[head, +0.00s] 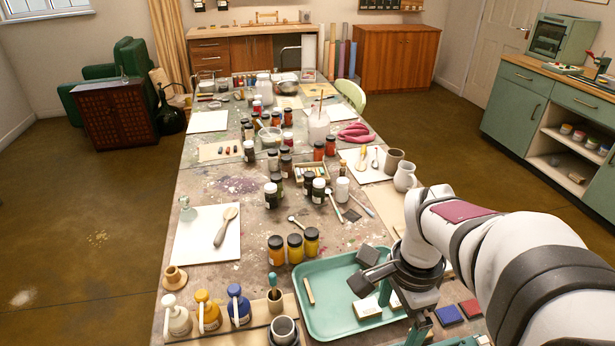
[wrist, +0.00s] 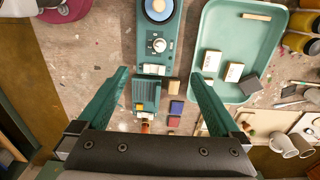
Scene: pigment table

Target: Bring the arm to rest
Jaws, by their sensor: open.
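My arm comes in from the right in the head view and reaches over the near right part of the table (head: 235,262). My gripper (head: 402,312) hangs beside and partly over the right side of the teal tray (head: 335,328). In the wrist view my gripper (wrist: 160,74) shows two teal fingers spread wide apart. Nothing is held between them. Below the gap lie a teal device with a dial (wrist: 158,45) and a ribbed teal box (wrist: 146,93). The arm hides part of the table's right edge in the head view.
The tray holds a wooden stick (head: 309,290), small white boxes (head: 367,308) and a dark block. Red and blue blocks (head: 448,315) lie right of it. Yellow and orange jars (head: 294,248) stand behind it; pump bottles (head: 208,311) stand left. A white jug (head: 405,177) stands behind the arm.

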